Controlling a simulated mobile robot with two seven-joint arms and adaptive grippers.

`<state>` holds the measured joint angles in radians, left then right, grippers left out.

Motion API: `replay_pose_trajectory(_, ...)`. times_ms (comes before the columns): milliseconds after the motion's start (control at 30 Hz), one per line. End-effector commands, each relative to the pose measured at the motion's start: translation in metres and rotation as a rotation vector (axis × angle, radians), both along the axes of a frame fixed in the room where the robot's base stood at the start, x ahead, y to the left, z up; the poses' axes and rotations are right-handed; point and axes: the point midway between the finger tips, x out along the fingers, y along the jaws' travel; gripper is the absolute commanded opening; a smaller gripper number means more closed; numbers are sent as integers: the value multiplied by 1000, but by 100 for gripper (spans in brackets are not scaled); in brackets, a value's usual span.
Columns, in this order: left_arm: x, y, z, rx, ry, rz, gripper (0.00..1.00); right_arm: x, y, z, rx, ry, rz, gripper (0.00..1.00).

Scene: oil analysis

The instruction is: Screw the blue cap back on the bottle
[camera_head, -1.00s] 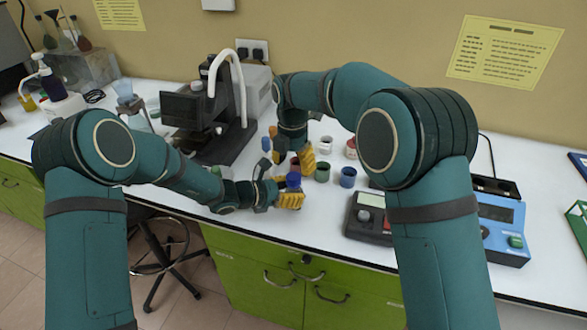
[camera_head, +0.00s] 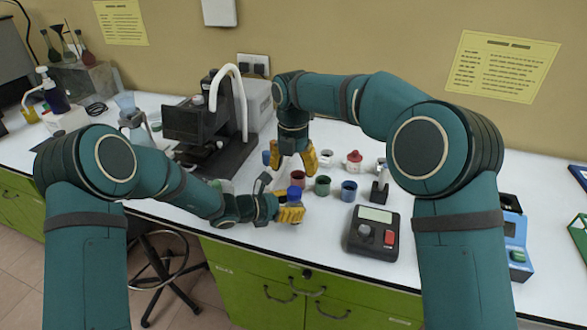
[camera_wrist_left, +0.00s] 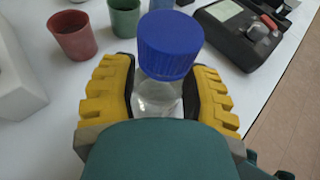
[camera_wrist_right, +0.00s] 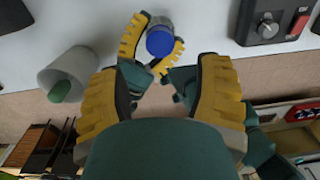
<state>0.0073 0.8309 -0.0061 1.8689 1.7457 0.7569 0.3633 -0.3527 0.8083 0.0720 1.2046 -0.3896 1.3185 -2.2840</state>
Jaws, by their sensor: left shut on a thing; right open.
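The clear bottle (camera_wrist_left: 158,95) stands between the yellow fingers of my left gripper (camera_wrist_left: 160,92), which is shut on it. The blue cap (camera_wrist_left: 169,45) sits on top of the bottle's neck; the threads are hidden, so I cannot tell how tight it is. In the head view, the blue cap (camera_head: 294,193) shows above my left gripper (camera_head: 290,212) near the front edge of the table. My right gripper (camera_head: 295,160) is open and empty, farther back and above the cap. In the right wrist view, the cap (camera_wrist_right: 160,42) lies beyond the open fingers, apart from them.
A red cup (camera_wrist_left: 73,35), a green cup (camera_head: 322,187) and a blue cup (camera_head: 349,191) stand close by. A black device with a red button (camera_head: 373,233) is to the right. A microscope-like instrument (camera_head: 210,125) stands behind on the left. The table's front edge is near.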

Motion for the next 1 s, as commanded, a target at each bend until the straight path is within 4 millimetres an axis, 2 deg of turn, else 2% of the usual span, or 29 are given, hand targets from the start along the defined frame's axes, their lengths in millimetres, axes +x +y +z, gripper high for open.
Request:
replay_pose_trajectory(267, 0, 0, 1, 0, -1, 0, 0, 0, 0, -6, -1, 3, 0, 65)
replay_pose_trajectory(700, 0, 0, 1, 0, -1, 0, 0, -2, -1, -65, -1, 3, 0, 65)
replay_pose_trajectory(1000, 0, 0, 1, 0, -1, 0, 0, -2, -1, -81, 0, 0, -1, 65)
